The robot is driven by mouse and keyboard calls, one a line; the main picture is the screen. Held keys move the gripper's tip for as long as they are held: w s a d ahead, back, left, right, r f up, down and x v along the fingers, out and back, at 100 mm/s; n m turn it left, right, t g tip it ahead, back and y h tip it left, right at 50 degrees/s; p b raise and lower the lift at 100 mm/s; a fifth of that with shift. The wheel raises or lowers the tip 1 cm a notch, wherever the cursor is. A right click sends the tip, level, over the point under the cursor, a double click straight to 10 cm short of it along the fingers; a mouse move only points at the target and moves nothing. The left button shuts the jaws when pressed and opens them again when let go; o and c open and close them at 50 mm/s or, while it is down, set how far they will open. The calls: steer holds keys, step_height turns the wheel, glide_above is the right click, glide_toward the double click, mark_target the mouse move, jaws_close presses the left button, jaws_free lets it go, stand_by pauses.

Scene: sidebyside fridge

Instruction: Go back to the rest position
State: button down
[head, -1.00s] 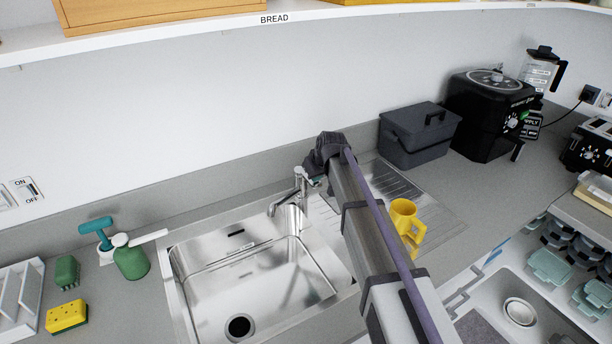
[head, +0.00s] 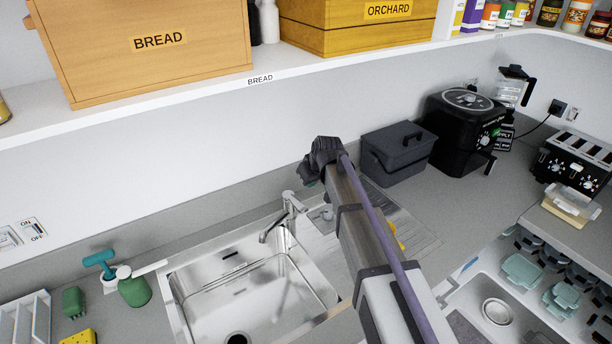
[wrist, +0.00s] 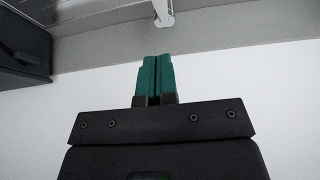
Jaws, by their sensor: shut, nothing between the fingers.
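My gripper (wrist: 156,62) shows in the wrist view with its two teal fingers pressed together and nothing between them. In the wrist view it points at a pale wall and a grey surface. In the head view my arm reaches up over the right side of the sink, and the wrist end is dark; the fingers are mostly hidden there. The steel sink (head: 180,301) with its tap (head: 290,212) lies left of my arm. A yellow mug (head: 400,245) on the drainboard is mostly hidden behind my arm.
A shelf (head: 215,92) above holds a bread box (head: 140,50) and an orchard crate (head: 350,28). A dark grey bin (head: 397,153), a black air fryer (head: 462,130) and a toaster (head: 575,160) stand at the right.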

steer(key=shift+f, duration=0.1)
steer(key=s+d+f+m+g+h+b, duration=0.1)
steer(key=s+d+f+b, duration=0.3)
steer(key=s, duration=0.6)
steer(key=s+d+f+m+g+h+b, duration=0.1)
steer(key=s+d+f+m+g+b, duration=0.1)
steer(key=s, duration=0.8)
steer(key=s+d+f+m+g+b, duration=0.1)
steer(key=s+d+f+m+b, duration=0.2)
steer(key=s+d+f+b, duration=0.3)
steer(key=s+d+f, duration=0.2)
steer(key=s, duration=0.2)
steer(key=shift+d+g+h, duration=0.3)
steer(key=shift+d+h, duration=0.05)
steer(key=shift+h, duration=0.05)
steer(key=shift+f, duration=0.1)
